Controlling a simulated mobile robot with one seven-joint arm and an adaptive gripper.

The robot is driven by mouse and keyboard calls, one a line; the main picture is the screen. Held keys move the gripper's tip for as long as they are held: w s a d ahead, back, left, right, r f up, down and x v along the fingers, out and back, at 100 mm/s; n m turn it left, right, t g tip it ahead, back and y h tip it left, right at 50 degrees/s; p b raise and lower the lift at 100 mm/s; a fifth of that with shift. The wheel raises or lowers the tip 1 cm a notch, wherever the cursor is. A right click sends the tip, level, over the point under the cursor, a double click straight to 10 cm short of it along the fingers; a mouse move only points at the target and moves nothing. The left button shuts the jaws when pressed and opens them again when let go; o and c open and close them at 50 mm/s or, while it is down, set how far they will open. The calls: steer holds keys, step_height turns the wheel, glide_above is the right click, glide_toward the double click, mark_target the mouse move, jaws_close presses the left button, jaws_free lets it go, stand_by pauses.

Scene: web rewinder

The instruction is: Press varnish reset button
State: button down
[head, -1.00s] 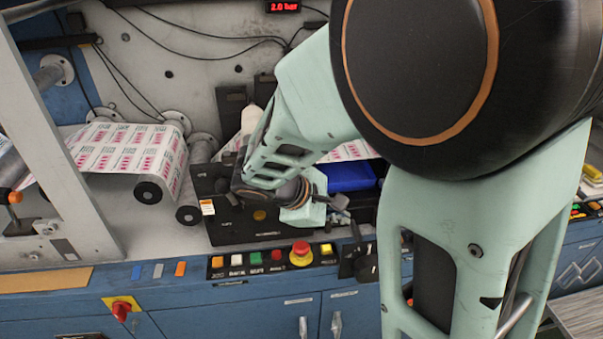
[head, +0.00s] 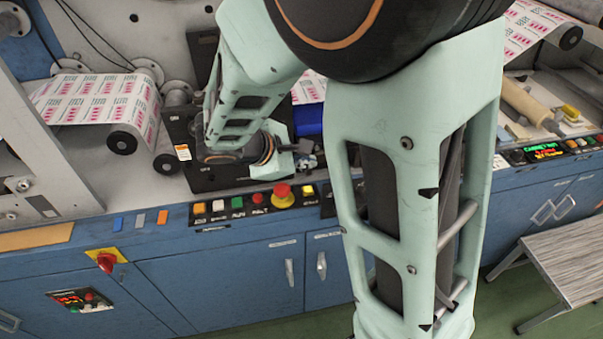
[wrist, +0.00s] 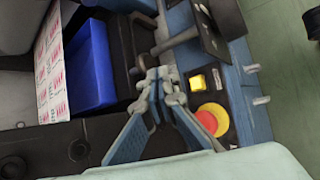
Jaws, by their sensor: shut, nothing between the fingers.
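A row of push buttons runs along the blue cabinet's front edge in the head view. A yellow button (head: 308,191) sits at its right end beside a red mushroom stop on a yellow collar (head: 284,195). The labels are too small to read, so I cannot tell which is the varnish reset button. In the wrist view the yellow button (wrist: 198,82) and red stop (wrist: 211,120) lie right of my gripper. My gripper (wrist: 162,75) is shut and empty, apart from the buttons in the picture. In the head view my gripper (head: 306,153) is behind the panel row, partly hidden by my arm.
A blue tray (wrist: 90,65) and printed web (wrist: 50,75) lie left of my gripper in the wrist view. A dark bracket (wrist: 217,30) stands near the panel. A red rotary switch (head: 106,261) is lower left; a grey-topped bench (head: 575,255) is at right.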

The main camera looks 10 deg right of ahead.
mark_target(306, 191)
steer(key=shift+f+b, duration=2.3)
steer(key=shift+f, duration=0.9)
steer(key=shift+f, duration=0.1)
steer(key=shift+f+b, duration=0.3)
steer(key=shift+b, duration=0.2)
steer(key=shift+f+b, duration=0.55)
steer(key=shift+r, duration=0.15)
steer(key=shift+r+p, duration=0.75)
steer(key=shift+r, duration=0.1)
step_height(306, 191, up, 5)
steer(key=p, duration=0.4)
